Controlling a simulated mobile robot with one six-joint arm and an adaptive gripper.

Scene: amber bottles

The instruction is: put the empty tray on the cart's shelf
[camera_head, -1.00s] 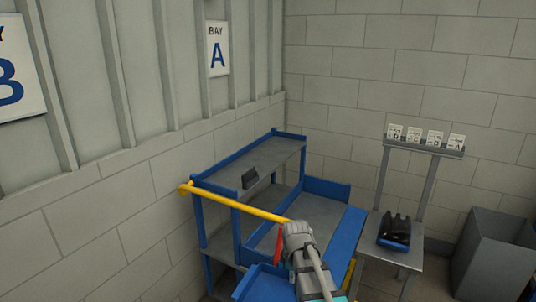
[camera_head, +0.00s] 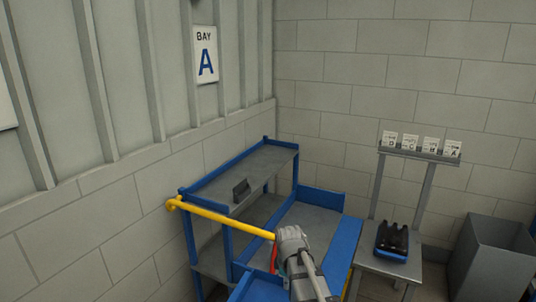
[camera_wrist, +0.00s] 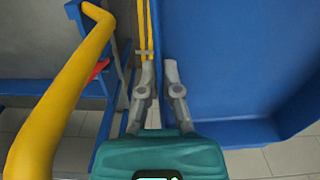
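In the wrist view the blue tray (camera_wrist: 235,60) fills the right side, and its bare inside looks empty. My gripper (camera_wrist: 159,72) has its two grey fingers on either side of the tray's near wall, pinching it. In the head view a blue part of the tray (camera_head: 252,290) shows at the bottom edge; my arm hides the fingers there. The cart (camera_head: 187,235) has blue posts, grey shelves and a yellow handle (camera_head: 225,218). Its upper shelf (camera_head: 250,175) holds a small dark block. The handle (camera_wrist: 62,95) passes close left of my gripper in the wrist view.
A small grey stand (camera_head: 375,262) at the right holds a blue-black item (camera_head: 391,242), with several label cards above. A grey bin (camera_head: 492,258) stands farther right. Walls close off the left and back. A red part (camera_wrist: 100,68) lies near the handle.

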